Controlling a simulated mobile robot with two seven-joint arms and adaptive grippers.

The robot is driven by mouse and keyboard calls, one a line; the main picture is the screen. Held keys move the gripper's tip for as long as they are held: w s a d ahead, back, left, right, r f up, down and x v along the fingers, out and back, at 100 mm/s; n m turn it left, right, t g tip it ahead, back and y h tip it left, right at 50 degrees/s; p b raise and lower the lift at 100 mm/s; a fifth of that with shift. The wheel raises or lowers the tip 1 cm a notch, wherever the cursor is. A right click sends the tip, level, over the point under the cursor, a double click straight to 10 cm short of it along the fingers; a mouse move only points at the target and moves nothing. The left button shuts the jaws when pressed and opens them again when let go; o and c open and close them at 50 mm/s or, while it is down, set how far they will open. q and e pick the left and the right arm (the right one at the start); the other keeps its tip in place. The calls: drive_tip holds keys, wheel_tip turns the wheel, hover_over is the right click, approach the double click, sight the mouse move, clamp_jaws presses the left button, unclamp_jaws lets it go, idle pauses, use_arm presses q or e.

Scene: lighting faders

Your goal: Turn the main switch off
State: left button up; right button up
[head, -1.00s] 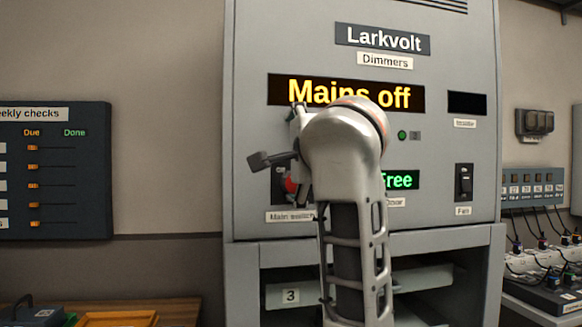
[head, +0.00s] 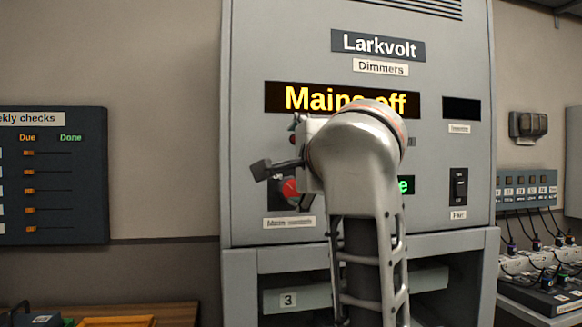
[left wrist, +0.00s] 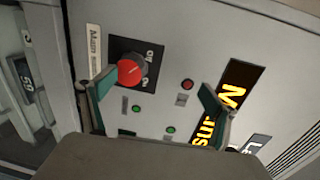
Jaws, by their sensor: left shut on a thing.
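The main switch is a red round knob (head: 290,190) on a black plate, low left on the grey Larkvolt dimmer cabinet (head: 245,130). The red knob also shows in the left wrist view (left wrist: 131,72), with a pale pointer line. Its label (head: 289,222) is below it. The display (head: 300,98) above reads "Mains off", partly hidden. My left gripper (head: 279,150) is at the switch, its arm rising from below. In the left wrist view my left gripper (left wrist: 159,80) has its fingers well apart, one overlapping the knob's edge; their contact is hard to see. My right gripper is out of view.
A Fan rocker switch (head: 459,187) is on the cabinet's right. My arm hides most of the green door display (head: 406,186). A red lamp (left wrist: 187,85) and green lamps are near the knob. A checks board (head: 50,215) hangs at left; cabled sockets (head: 530,265) stand at right.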

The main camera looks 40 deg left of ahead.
use_arm(q)
drive_tip(key=s+d+r, duration=0.2)
drive_tip(key=s, duration=0.1)
drive_tip(key=shift+d+r, duration=0.2)
drive_tip(key=shift+r, duration=0.1)
drive_tip(key=c, duration=0.7)
drive_tip(key=shift+o, duration=0.2)
drive_tip(key=d, duration=0.1)
drive_tip(key=s+d+f+p, duration=0.1)
drive_tip(key=shift+s+d+f, duration=0.25)
drive_tip(key=shift+d+f, duration=0.1)
drive_tip(key=shift+d, duration=0.05)
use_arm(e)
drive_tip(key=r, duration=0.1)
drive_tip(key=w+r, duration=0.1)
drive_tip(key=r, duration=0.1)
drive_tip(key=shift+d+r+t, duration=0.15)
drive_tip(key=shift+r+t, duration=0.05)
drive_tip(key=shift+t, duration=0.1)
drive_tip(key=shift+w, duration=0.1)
use_arm(q)
drive_tip(key=shift+p, duration=0.3)
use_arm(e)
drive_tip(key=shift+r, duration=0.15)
